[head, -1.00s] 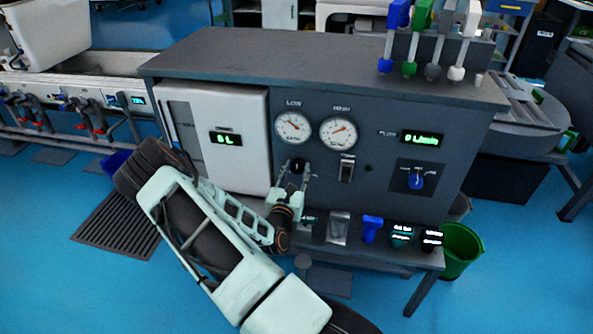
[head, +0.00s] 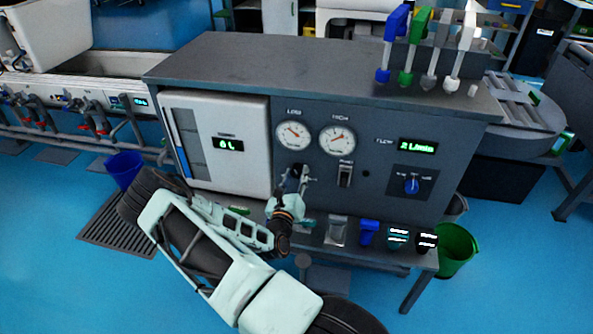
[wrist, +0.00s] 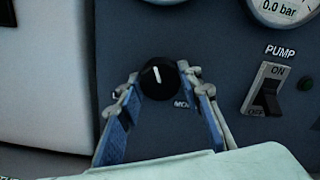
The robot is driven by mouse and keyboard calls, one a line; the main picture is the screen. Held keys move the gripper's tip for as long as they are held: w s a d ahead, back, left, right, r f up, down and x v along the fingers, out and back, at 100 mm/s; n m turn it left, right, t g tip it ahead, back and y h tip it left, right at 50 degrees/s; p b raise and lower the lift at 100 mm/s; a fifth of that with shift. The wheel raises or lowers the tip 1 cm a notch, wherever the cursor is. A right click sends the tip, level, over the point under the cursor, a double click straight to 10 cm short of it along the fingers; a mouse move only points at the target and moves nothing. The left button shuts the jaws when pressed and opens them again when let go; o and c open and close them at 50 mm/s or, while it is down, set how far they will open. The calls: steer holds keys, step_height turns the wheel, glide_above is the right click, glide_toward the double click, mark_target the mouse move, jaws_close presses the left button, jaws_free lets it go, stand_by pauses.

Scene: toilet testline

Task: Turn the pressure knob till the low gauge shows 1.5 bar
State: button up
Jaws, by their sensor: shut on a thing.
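The round black pressure knob (wrist: 158,78) sits on the dark panel in the wrist view, its white mark pointing nearly straight up, tilted slightly left. My gripper (wrist: 160,83) has one finger on each side of it and is shut on it. In the head view my gripper (head: 292,180) is at the panel below the low gauge (head: 293,135) and mostly covers the knob. The low gauge's needle points to the upper left; its value is too small to read. Only its lower rim (wrist: 164,2) shows in the wrist view.
The high gauge (head: 337,140) is right of the low one; in the wrist view the high gauge (wrist: 285,8) reads 0.0 bar. The pump switch (wrist: 266,88) stands close right of my gripper. The flow display (head: 418,146) reads 2 L/min. A shelf with small items runs below.

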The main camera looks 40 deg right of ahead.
steer(key=shift+n+p, duration=0.3)
steer(key=shift+n, duration=0.3)
steer(key=shift+f, duration=0.1)
steer(key=o, duration=1.2)
steer(key=shift+c, duration=0.2)
steer(key=v, duration=1.2)
